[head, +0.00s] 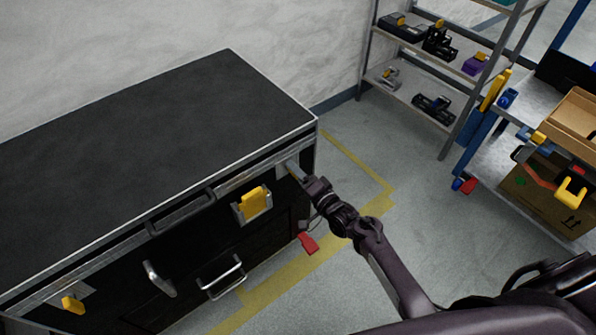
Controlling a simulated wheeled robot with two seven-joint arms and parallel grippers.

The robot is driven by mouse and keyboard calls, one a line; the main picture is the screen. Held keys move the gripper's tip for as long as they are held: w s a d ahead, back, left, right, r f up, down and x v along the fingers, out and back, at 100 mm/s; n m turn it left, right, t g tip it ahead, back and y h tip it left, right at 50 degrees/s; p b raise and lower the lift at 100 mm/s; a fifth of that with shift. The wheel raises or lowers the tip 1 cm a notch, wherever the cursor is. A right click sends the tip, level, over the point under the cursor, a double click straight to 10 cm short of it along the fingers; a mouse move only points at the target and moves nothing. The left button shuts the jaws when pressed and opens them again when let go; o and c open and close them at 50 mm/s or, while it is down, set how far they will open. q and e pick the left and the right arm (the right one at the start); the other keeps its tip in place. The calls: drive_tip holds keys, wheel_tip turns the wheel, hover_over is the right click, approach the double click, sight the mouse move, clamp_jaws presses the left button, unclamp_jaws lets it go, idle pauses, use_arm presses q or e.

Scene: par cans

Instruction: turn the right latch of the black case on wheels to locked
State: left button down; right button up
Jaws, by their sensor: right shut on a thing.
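The black case (150,120) stands at the left with its metal-edged front facing the floor area. My right gripper (294,171) is at the right end of that front, just under the lid edge. It is shut on the right latch, whose pale plate (282,172) shows beside the fingers. The latch's handle is mostly hidden by the gripper, so its turn angle cannot be read. A left latch with a yellow handle (73,304) sits at the other end of the front. My left gripper is not in view.
A yellow part on a metal plate (254,204), a silver handle (222,277) and a red tag (308,244) are on or by the case front. Shelves (430,62) stand behind, and a cart with a cardboard box (545,200) at right. The floor between is clear.

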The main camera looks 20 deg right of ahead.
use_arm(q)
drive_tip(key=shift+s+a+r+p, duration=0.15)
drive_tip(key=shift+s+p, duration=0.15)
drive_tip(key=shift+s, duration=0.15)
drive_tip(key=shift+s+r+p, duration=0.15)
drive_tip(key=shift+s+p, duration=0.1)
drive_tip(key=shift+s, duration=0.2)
use_arm(e)
drive_tip(key=shift+f+m, duration=0.1)
drive_tip(key=shift+m, duration=1.8)
drive_tip(key=o, duration=1)
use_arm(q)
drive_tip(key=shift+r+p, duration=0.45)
use_arm(e)
drive_tip(key=v, duration=0.8)
